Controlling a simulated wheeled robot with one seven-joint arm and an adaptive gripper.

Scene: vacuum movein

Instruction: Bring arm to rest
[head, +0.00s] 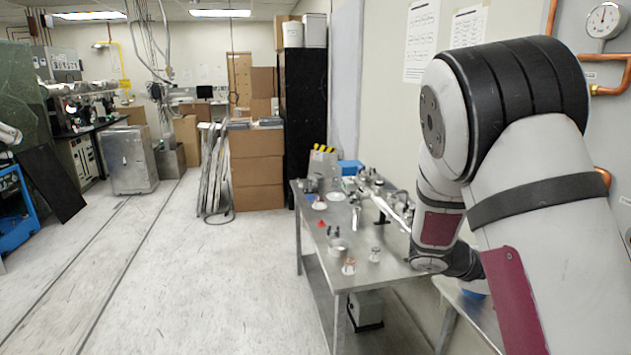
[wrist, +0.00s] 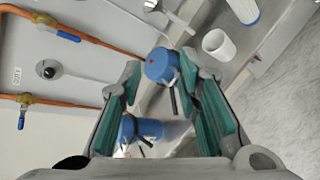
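My arm (head: 530,195) fills the right side of the head view, bent down beside the wall, with its lower part over the near right end of the bench area. My gripper (wrist: 160,65) shows in the wrist view with its two teal-padded fingers spread apart. It is open and no object is gripped. A blue cylindrical part (wrist: 161,65) appears in the gap between the fingers, seemingly beyond them. A second blue part (wrist: 142,130) shows lower in that gap. The gripper itself is hidden behind the arm in the head view.
A metal table (head: 385,268) with small parts stands left of my arm. Copper pipes (wrist: 75,107) and a gauge (head: 605,20) are on the wall at right. In the wrist view, a white cup (wrist: 219,45) stands near a surface edge.

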